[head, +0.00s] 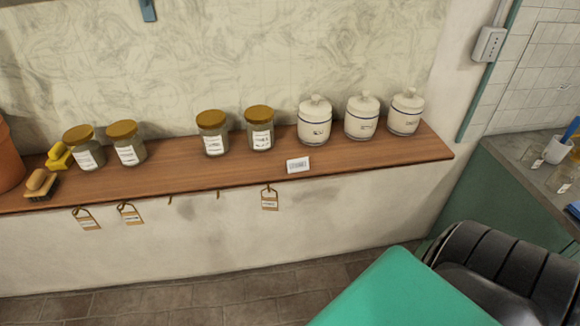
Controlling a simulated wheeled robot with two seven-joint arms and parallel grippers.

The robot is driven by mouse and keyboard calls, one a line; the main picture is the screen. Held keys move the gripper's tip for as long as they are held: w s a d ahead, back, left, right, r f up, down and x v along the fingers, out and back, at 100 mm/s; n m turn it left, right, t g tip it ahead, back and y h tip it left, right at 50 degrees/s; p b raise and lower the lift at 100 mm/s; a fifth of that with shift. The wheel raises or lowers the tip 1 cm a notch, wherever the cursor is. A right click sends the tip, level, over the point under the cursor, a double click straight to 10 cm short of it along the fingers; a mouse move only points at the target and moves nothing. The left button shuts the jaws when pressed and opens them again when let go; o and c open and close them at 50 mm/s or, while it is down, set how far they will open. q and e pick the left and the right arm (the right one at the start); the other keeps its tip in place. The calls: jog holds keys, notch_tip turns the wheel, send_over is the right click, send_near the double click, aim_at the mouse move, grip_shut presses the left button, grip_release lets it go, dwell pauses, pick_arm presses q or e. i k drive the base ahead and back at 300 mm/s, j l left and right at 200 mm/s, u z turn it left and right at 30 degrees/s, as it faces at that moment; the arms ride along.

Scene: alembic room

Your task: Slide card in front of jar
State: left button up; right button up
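A small white card (298,165) with printed text stands near the front edge of the wooden shelf (230,176). It is in front of and slightly left of the leftmost white lidded jar (315,122), apart from it. A middle white jar (361,117) and a right white jar (405,112) stand farther right. Several glass jars with gold lids and white labels stand to the left, among them one jar (259,129) just left of the white ones and another jar (212,133) beside it. Neither of my grippers is in view.
Label tags hang below the shelf, one tag (269,199) under the card. A brush (40,186), a yellow object (59,157) and a terracotta pot (9,158) are at the left end. A green surface (400,292) and a black ribbed object (510,268) fill the lower right.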

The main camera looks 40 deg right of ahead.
aim_at(299, 164)
jog(key=z, duration=1.3)
